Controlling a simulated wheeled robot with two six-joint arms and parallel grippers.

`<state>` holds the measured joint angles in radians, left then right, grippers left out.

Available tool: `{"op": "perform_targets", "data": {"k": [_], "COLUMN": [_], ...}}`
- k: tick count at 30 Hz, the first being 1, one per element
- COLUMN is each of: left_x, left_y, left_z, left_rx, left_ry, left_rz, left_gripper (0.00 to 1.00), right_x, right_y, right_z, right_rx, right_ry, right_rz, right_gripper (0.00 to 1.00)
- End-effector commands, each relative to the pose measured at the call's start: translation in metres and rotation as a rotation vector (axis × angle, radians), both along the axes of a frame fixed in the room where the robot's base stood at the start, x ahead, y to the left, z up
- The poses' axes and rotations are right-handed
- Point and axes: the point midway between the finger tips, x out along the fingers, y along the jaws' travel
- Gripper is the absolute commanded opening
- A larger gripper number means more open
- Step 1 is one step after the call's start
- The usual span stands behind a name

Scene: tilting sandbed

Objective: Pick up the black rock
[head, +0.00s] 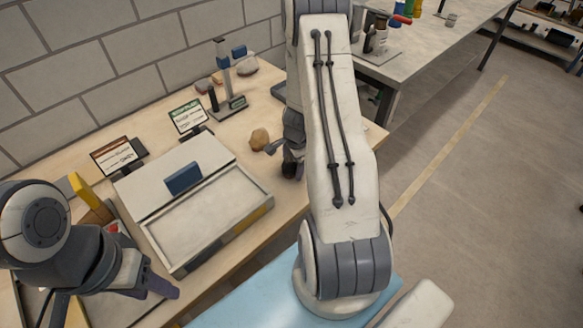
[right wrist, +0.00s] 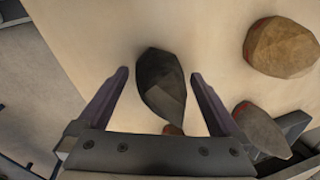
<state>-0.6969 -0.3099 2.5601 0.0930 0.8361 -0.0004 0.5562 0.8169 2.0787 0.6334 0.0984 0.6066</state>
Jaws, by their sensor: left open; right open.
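The black rock (right wrist: 160,84) is dark and faceted in the middle of the right wrist view. My right gripper (right wrist: 160,75) is open, with one purple finger on each side of the rock; gaps show between the rock and both fingers. I cannot tell their height relative to it. In the head view my right arm hides most of that gripper and I cannot make out the black rock clearly. My left gripper (head: 160,289) is open at the lower left of the head view, in front of the tray box, with no rock seen in it.
A tan rock (right wrist: 283,47) lies right of the black one; it also shows in the head view (head: 259,139). A grey-red rock (right wrist: 262,130) lies by the right finger. The tray box (head: 202,222) with a blue block, two signs and a stand (head: 228,80) occupy the wooden table.

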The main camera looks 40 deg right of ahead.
Motion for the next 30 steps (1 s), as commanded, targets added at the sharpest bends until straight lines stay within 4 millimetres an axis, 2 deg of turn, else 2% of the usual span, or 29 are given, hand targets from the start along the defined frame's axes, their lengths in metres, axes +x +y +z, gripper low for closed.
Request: {"op": "perform_targets", "data": {"k": [5,6,8,12,13,23,30], "left_x": [0.0,0.0,0.0,0.0,0.0,0.0,0.0], "left_y": [0.0,0.0,0.0,0.0,0.0,0.0,0.0], "left_z": [0.001,0.001,0.001,0.001,0.001,0.002,0.016], "left_rx": [0.0,0.0,0.0,0.0,0.0,0.0,0.0], "left_ry": [0.0,0.0,0.0,0.0,0.0,0.0,0.0], "left_rz": [0.0,0.0,0.0,0.0,0.0,0.0,0.0], "left_gripper": [0.5,0.5,0.5,0.5,0.5,0.5,0.5], "right_x": [0.0,0.0,0.0,0.0,0.0,0.001,0.001], "right_y": [0.0,0.0,0.0,0.0,0.0,-0.001,-0.001], "right_z": [0.001,0.001,0.001,0.001,0.001,0.003,0.02], "right_rx": [0.0,0.0,0.0,0.0,0.0,-0.002,-0.002], "right_ry": [0.0,0.0,0.0,0.0,0.0,-0.003,-0.003], "right_rz": [0.0,0.0,0.0,0.0,0.0,0.0,0.0], "right_gripper": [1.0,0.85,0.62,0.08,0.0,0.0,0.0]}}
